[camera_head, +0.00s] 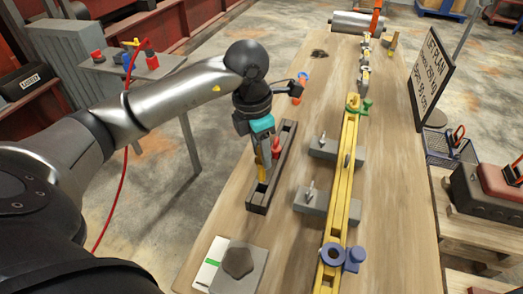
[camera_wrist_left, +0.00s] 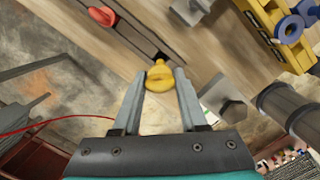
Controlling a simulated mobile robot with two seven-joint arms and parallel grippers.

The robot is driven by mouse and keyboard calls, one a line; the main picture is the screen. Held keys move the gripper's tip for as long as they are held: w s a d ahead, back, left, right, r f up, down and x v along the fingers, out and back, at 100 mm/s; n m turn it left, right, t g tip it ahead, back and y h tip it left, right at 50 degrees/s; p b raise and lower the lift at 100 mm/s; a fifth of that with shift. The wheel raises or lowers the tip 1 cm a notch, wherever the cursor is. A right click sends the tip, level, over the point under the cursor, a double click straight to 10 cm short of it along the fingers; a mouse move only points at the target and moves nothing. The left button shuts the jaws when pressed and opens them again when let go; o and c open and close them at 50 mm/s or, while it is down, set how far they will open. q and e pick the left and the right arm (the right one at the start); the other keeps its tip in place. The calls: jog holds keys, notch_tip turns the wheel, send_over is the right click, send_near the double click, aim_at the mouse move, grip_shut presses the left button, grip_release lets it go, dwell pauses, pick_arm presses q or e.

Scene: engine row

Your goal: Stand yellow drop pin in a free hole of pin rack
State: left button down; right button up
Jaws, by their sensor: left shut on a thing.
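The yellow drop pin (camera_wrist_left: 159,77) is held between the two fingers of my left gripper (camera_wrist_left: 160,82), its wider rounded end showing in the wrist view. In the head view my left gripper (camera_head: 264,172) hangs over the long dark pin rack (camera_head: 258,208) and hides part of it. A red pin (camera_head: 276,150) stands in the rack beside the gripper; its red top also shows in the wrist view (camera_wrist_left: 102,16). In the wrist view the yellow pin appears near the rack's edge (camera_wrist_left: 140,36); I cannot tell its height above the rack.
A yellow beam (camera_head: 348,165) on grey blocks lies right of the rack on the wooden table (camera_head: 300,250). A grey hexagonal piece (camera_head: 238,262) rests on a plate near the front. A sign (camera_head: 436,72) stands at the right edge. A side stand (camera_head: 110,62) holds coloured pieces.

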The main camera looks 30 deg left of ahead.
aim_at(262, 179)
pick_arm(q)
jog(key=shift+f+b, duration=3.3)
jog(key=shift+f, duration=0.55)
jog(key=shift+c, duration=1.8)
grip_release()
jog(key=shift+r, duration=0.1)
notch_tip(262, 179, up, 15)
jog(key=s+a+p, duration=0.1)
jog(key=p, duration=0.1)
jog(key=shift+s, duration=0.25)
jog(key=shift+s, duration=0.1)
